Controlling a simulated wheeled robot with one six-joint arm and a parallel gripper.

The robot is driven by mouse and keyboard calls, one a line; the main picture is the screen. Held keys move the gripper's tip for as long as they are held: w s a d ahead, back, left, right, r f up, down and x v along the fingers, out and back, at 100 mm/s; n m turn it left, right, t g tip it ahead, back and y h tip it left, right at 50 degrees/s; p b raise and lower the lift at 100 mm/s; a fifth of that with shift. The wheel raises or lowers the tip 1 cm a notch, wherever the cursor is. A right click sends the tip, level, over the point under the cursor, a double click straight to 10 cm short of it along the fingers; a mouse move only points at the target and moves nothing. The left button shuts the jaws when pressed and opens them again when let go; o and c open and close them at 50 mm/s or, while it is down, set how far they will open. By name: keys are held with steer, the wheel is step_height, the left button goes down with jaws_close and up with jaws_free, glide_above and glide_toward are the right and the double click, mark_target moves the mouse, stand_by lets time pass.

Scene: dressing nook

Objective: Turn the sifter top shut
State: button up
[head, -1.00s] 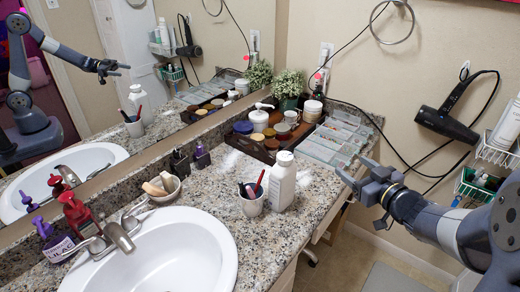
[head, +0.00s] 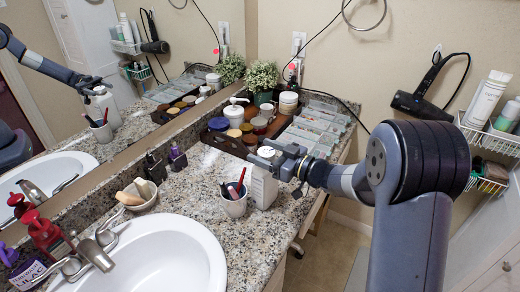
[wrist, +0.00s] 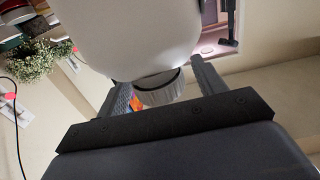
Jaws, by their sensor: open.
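The white bottle (head: 263,188) stands upright on the granite counter, right of the cup; its upper part is covered by my gripper in the head view. In the wrist view the bottle's white body (wrist: 150,35) fills the upper middle. Its ribbed grey-white sifter top (wrist: 160,90) sits between my two fingers. My gripper (head: 268,153) is open at the height of the bottle's top, with a finger on either side of the sifter top. A gap shows on the right side; contact on the left cannot be told.
The sink (head: 165,255) is farther left. A brown tray of jars (head: 228,144) and clear organizers (head: 318,127) lie behind. The counter's front edge is close on the right.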

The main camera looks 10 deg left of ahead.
steer(key=shift+x, duration=0.8)
steer(key=shift+c, duration=0.4)
steer(key=c, duration=0.9)
